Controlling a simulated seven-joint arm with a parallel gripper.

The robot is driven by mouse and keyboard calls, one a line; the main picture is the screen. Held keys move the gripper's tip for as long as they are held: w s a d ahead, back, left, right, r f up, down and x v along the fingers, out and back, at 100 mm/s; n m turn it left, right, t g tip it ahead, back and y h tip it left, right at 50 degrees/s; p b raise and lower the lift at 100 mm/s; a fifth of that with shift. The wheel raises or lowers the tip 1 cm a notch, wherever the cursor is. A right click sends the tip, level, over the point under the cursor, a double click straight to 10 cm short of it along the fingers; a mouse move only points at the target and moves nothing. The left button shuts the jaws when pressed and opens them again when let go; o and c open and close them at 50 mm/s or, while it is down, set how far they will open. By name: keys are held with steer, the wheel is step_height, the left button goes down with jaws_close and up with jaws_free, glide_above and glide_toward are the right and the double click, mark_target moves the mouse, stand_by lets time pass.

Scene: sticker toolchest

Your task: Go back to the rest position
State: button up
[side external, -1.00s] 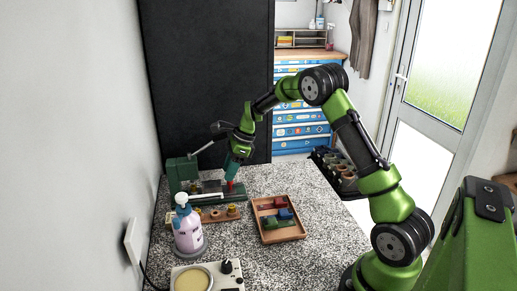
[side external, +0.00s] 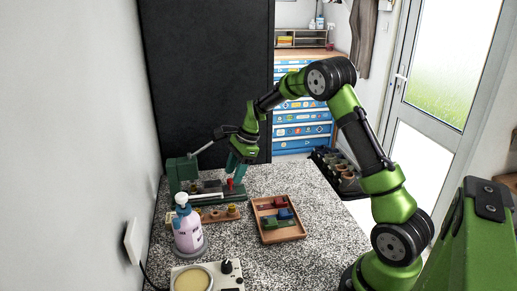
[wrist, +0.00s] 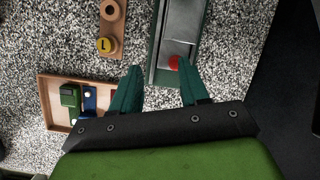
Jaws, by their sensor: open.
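My gripper (side external: 236,169) is open, with teal fingers pointing down above the right part of a green bench device (side external: 180,171). A small red piece (side external: 230,184) stands on this device just below the fingers. In the wrist view the two fingertips (wrist: 158,66) are spread apart with nothing between them. The red piece (wrist: 174,62) shows near the right fingertip, on the device's grey and green bed (wrist: 180,30). From these views I cannot tell how large the gap is between fingers and red piece.
A wooden tray (side external: 266,237) with coloured blocks lies right of the device. A wooden strip with pegs (side external: 217,216), a pump bottle (side external: 188,232) and a white unit with a round pad (side external: 228,281) stand nearer the camera. A black panel (side external: 205,80) rises behind.

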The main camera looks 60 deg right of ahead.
steer(key=s+a+r+n+t, duration=0.1)
steer(key=s+a+r+n, duration=0.4)
steer(key=s, duration=0.3)
steer(key=s+a+r+n+t, duration=0.2)
steer(key=s+a+r+n, duration=0.4)
steer(key=s+n, duration=0.1)
steer(key=s+a+r+n+t+h, duration=0.1)
steer(key=s+a+r+n, duration=0.4)
steer(key=s, duration=0.4)
steer(key=shift+s+a+r+n+t, duration=0.2)
steer(key=shift+s+a+n+t, duration=0.2)
steer(key=shift+n, duration=0.6)
